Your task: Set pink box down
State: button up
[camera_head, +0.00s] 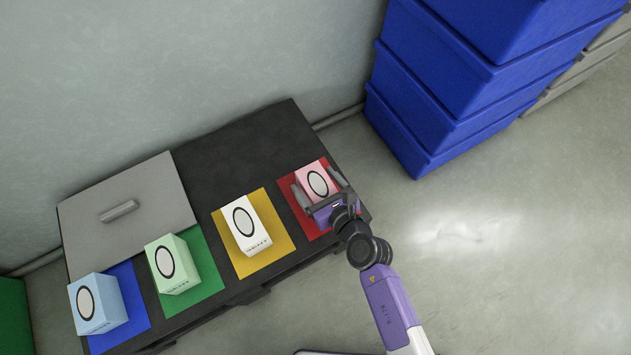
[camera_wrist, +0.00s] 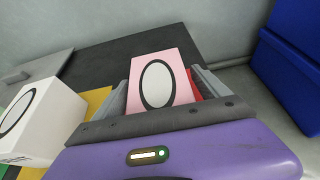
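The pink box (camera_head: 316,181), with a white oval ringed in black, is over the red mat (camera_head: 325,232) at the right end of the dark table. It also shows in the wrist view (camera_wrist: 160,82), between my fingers. My gripper (camera_head: 319,187) has one finger on each side of the box. In the wrist view my gripper (camera_wrist: 165,88) looks open, with a red strip between the box and the right finger. The box's lower front is hidden behind the gripper body, so its contact with the mat is not visible.
A white box (camera_head: 245,226) stands on the yellow mat (camera_head: 278,238), a green box (camera_head: 173,264) on the green mat, and a blue box (camera_head: 97,303) on the blue mat. A grey handled panel (camera_head: 160,190) lies behind. Blue crates (camera_head: 430,100) are stacked at right.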

jog(key=shift+s+d+r+p, duration=0.15)
jog(key=shift+s+r+p, duration=0.05)
jog(key=shift+r+p, duration=0.1)
jog(key=p+v, duration=0.3)
jog(key=v, duration=0.8)
jog(key=shift+s+p, duration=0.2)
jog(key=shift+p, duration=0.1)
jog(key=shift+d, duration=0.1)
